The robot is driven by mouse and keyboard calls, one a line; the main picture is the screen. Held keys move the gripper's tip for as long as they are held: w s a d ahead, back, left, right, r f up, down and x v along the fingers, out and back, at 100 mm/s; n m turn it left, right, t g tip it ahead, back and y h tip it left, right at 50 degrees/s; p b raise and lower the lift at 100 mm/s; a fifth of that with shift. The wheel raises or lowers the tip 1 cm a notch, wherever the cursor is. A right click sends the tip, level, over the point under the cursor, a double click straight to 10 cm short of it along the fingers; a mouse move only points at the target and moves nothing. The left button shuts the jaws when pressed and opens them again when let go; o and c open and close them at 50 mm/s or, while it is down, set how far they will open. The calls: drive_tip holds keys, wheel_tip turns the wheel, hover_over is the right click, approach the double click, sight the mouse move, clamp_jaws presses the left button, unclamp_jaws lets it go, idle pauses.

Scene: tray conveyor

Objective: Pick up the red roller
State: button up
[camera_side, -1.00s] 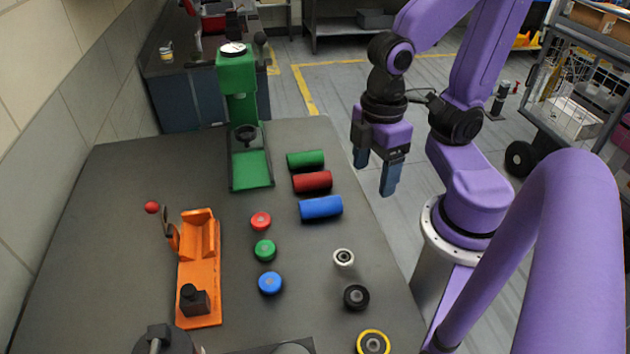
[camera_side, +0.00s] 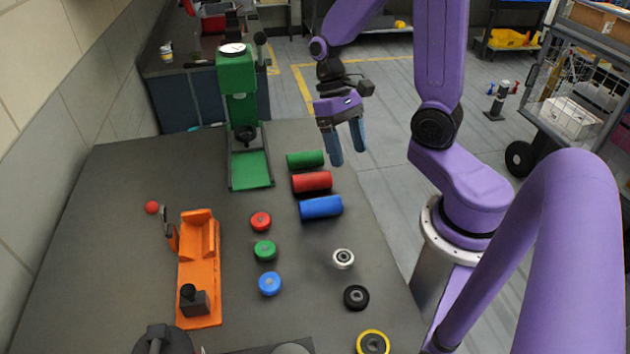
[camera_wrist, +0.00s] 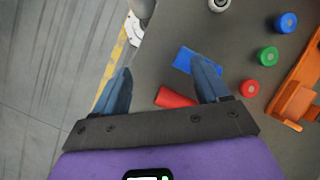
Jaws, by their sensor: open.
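The red roller (camera_side: 312,182) lies on the dark table between the green roller (camera_side: 305,159) and the blue roller (camera_side: 321,207). My gripper (camera_side: 347,158) is open and empty, above and to the right of the rollers in the side view. In the wrist view the red roller (camera_wrist: 175,98) shows between the fingers of my gripper (camera_wrist: 163,88), closer to the right one, and apart from them in depth. The blue roller (camera_wrist: 184,60) is partly behind the right finger there. The green roller cannot be made out in the wrist view.
A green press (camera_side: 240,110) stands behind and left of the rollers. An orange fixture (camera_side: 200,270) is at the left. Small red (camera_side: 261,221), green (camera_side: 264,249) and blue (camera_side: 270,283) caps and several ring-shaped parts (camera_side: 356,297) lie in front.

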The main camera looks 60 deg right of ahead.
drive_tip(key=s+d+f+m+t+y, duration=0.35)
drive_tip(key=d+m+t, duration=0.3)
drive_tip(key=m, duration=0.65)
drive_tip(key=s+d+f+m+t+y, duration=0.2)
drive_tip(key=d+m+t+y, duration=0.25)
drive_tip(key=m+t, duration=0.55)
drive_tip(key=m+g, duration=0.2)
approach(321, 174)
drive_tip(key=w+a+f, duration=0.2)
drive_tip(key=shift+a+h, duration=0.3)
drive_tip(key=shift+x, duration=3.3)
drive_tip(key=shift+d, duration=0.1)
drive_tip(key=c, duration=1.2)
